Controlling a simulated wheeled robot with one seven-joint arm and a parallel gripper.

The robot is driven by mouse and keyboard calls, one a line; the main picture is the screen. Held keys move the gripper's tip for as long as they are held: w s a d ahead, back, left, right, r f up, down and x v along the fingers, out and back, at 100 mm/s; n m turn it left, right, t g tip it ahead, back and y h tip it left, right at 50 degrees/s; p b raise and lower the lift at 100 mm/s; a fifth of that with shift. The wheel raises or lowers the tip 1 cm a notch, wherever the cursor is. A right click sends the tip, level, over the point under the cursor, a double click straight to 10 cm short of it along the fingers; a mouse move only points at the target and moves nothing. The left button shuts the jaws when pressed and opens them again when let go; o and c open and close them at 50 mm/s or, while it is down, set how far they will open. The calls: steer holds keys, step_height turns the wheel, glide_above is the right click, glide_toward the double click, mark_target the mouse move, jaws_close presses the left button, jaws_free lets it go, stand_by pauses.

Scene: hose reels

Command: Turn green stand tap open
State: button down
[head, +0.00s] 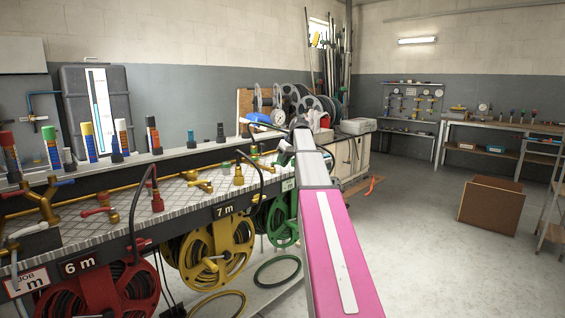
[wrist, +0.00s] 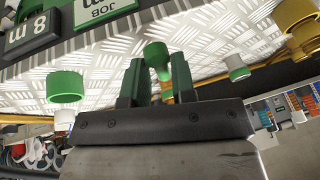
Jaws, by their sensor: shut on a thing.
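In the wrist view, my gripper (wrist: 158,78) has its two dark, green-lined fingers on either side of a green tap handle (wrist: 156,56). The handle's rounded end stands out between the fingertips, and the gripper is shut on it. The rest of this tap is mostly hidden by the fingers. In the head view my pink and grey arm reaches to the green stand with the green hose reel (head: 284,221). The arm hides the fingers and most of the tap there, so the handle's angle cannot be told.
Another green cylindrical fitting (wrist: 67,87) is left of my fingers, and a grey and green one (wrist: 236,68) is at the right. The yellow reel (head: 213,250) and red reel (head: 112,290) with their brass taps stand left. A brown box (head: 490,205) is on open floor.

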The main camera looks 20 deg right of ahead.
stand_by(0.3)
steer(key=c, duration=1.1)
jaws_free()
steer(key=shift+d+r, duration=0.1)
steer(key=v, duration=1)
steer(key=shift+d+r, duration=0.15)
steer(key=shift+r, duration=0.1)
steer(key=shift+s, duration=0.15)
